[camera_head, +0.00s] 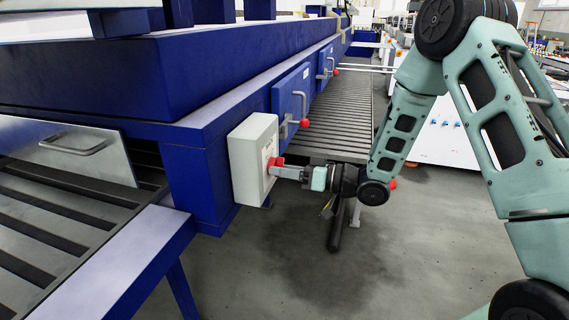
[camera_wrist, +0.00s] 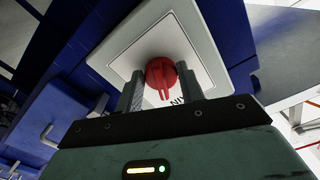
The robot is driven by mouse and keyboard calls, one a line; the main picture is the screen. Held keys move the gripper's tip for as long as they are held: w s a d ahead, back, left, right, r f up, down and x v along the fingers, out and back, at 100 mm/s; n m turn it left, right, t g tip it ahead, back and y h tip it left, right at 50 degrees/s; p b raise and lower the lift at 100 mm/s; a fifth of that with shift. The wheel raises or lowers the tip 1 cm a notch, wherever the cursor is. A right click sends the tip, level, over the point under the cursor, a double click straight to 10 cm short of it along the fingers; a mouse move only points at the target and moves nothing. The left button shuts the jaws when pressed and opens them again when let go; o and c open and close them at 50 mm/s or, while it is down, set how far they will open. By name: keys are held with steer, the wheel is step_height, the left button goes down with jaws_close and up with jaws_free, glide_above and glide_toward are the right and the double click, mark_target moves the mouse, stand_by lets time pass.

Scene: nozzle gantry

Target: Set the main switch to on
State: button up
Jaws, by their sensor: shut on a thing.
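The main switch is a red rotary knob (camera_wrist: 162,78) on the front of a light grey box (camera_head: 247,160). The box is fixed to the blue corner post of the gantry. In the head view the red knob (camera_head: 273,164) shows at the tips of my gripper (camera_head: 284,171). In the wrist view the fingers of my gripper (camera_wrist: 164,92) stand on both sides of the knob and are shut on it. A white plate (camera_wrist: 160,38) lies around the knob. Its lettering is mostly hidden by a finger.
Blue doors with handles and red round knobs (camera_head: 304,122) line the gantry to the right of the box. A slatted bed (camera_head: 340,115) lies behind. A metal panel with a handle (camera_head: 75,148) is at left. The grey floor (camera_head: 300,260) below my arm is clear.

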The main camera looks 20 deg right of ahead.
steer(key=shift+m+p, duration=0.35)
steer(key=shift+m, duration=0.15)
steer(key=o, duration=1)
steer(key=b+v, duration=0.2)
steer(key=v, duration=1.5)
steer(key=shift+s+d, duration=0.15)
